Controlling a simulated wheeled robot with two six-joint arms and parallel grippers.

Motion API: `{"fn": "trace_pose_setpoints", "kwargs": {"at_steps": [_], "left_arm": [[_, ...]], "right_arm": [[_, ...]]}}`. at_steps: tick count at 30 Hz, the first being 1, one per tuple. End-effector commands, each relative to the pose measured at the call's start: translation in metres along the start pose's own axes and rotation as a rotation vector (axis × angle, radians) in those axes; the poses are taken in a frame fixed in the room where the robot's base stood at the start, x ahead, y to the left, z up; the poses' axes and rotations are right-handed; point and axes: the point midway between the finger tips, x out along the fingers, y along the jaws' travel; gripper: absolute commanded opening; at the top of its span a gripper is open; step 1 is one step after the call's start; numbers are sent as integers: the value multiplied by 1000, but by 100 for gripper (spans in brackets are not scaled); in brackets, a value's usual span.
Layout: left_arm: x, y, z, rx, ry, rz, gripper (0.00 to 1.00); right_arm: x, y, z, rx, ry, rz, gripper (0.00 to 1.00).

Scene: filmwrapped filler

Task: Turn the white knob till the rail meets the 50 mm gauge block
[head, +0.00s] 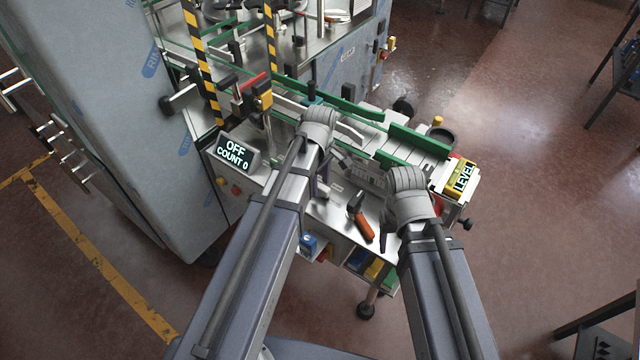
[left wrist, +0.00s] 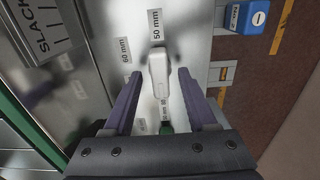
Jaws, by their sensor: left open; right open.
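My left gripper (head: 320,188) is over the steel deck at the front of the machine, fingers open. In the left wrist view, a white elongated piece (left wrist: 158,72) lies between the open fingertips (left wrist: 160,76), beside the "50 mm" label (left wrist: 157,24); whether they touch it, and whether it is the gauge block or a knob, I cannot tell. A "60 mm" label (left wrist: 123,50) is to its left. Green rails (head: 330,100) run along the conveyor behind my wrists. My right gripper (head: 387,232) is open and empty at the deck's right. I cannot make out the white knob in the head view.
A tool with an orange handle (head: 363,228) lies on the deck between my grippers. An "OFF COUNT 0" display (head: 235,152) stands at left, a yellow "LEVEL" sign (head: 463,177) at right. A blue box (left wrist: 255,14) is at the deck's front edge.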

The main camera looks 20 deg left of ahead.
Motion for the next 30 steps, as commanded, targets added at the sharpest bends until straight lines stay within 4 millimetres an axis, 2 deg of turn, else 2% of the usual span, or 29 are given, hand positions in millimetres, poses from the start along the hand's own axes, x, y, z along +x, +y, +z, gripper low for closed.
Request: {"fn": "trace_pose_setpoints", "kwargs": {"at_steps": [2, 17, 30], "left_arm": [[0, 0, 0, 0, 0, 0, 55], [0, 0, 0, 0, 0, 0, 0], [0, 0, 0, 15, 0, 0, 0]], "right_arm": [[0, 0, 0, 0, 0, 0, 63], [0, 0, 0, 0, 0, 0, 63], [0, 0, 0, 0, 0, 0, 63]]}}
